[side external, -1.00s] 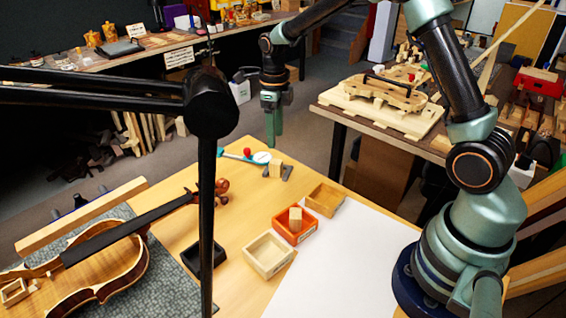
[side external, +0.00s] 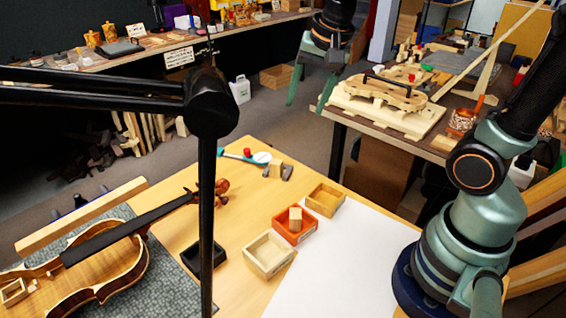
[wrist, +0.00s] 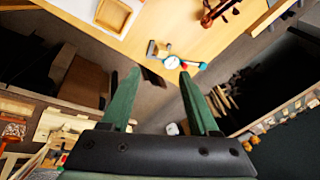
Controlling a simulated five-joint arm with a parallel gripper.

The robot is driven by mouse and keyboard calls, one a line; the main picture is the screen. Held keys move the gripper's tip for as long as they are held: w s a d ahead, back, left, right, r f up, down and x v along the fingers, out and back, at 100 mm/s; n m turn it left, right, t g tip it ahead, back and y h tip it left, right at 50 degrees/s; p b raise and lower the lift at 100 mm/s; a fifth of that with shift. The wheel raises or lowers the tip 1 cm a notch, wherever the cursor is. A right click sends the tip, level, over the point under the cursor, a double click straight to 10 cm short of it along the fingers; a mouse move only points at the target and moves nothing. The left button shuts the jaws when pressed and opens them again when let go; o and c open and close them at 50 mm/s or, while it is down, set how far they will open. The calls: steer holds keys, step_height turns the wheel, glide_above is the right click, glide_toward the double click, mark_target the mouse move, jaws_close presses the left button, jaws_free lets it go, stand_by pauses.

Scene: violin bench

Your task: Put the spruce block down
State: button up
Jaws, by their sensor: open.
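Two pale wooden blocks are in view, and I cannot tell which is the spruce one. One block (side external: 295,217) stands in the orange tray (side external: 283,237) on the bench. The other block (side external: 275,170) is at the bench's far edge, beside a dark metal piece; it also shows in the wrist view (wrist: 153,47). My gripper (side external: 305,106) is open, its fingers spread, with nothing between them. It is raised high, beyond the bench's far edge and away from both blocks. The wrist view shows the open fingers (wrist: 160,73) too.
A pale wooden tray (side external: 270,273), a tan tray (side external: 343,198) and a black tray (side external: 190,258) stand around the orange one. A violin (side external: 95,265) lies at left. A round dial gauge (side external: 262,157) is near the far edge. White paper (side external: 345,265) covers the right side.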

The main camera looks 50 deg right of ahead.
steer(key=s+a+n+t, duration=0.1)
steer(key=s+n+t, duration=0.1)
steer(key=s+n, duration=0.4)
steer(key=n, duration=0.4)
steer(key=shift+s+n, duration=0.2)
steer(key=shift+n, duration=0.2)
